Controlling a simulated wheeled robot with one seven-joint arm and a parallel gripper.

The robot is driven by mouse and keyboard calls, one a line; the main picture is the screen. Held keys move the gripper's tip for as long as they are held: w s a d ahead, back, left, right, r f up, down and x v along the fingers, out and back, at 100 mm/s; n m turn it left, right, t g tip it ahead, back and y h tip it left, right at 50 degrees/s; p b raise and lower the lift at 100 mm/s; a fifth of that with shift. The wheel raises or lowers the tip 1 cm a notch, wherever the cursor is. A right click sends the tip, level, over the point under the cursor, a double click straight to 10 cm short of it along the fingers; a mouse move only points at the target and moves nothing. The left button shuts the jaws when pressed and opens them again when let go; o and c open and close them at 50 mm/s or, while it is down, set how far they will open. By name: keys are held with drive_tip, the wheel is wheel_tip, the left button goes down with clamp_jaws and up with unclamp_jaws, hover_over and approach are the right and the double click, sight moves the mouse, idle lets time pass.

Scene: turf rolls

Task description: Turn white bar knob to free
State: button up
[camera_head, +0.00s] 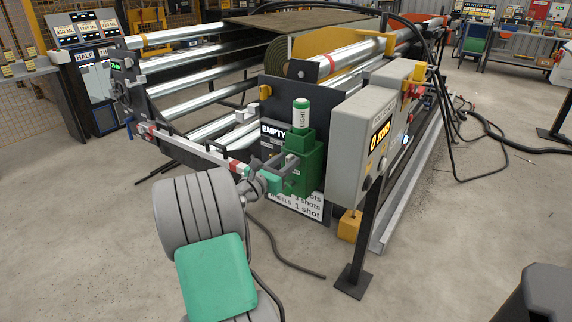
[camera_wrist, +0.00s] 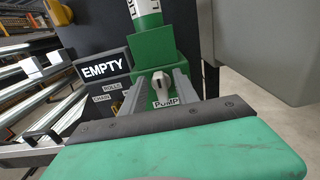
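The white bar knob (camera_wrist: 159,80) sits on the front face of a green box (camera_wrist: 153,52), just above a label reading PUMP. Its bar looks roughly upright, seen nearly end-on. My gripper (camera_wrist: 160,84) is open, with one grey finger on each side of the knob in the wrist view. I cannot tell whether either finger touches it. In the head view my gripper (camera_head: 281,165) reaches the left side of the green box (camera_head: 312,165), and the knob is hidden there.
A green and white cylinder marked LIGHT (camera_head: 301,113) stands on the box. An EMPTY sign (camera_head: 273,133) is to its left. A grey control cabinet reading 0 mm (camera_head: 365,140) stands close on the right. Metal rollers (camera_head: 205,78) lie behind. The floor in front is mostly open.

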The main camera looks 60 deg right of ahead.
drive_tip(key=shift+c, duration=0.4)
clamp_jaws()
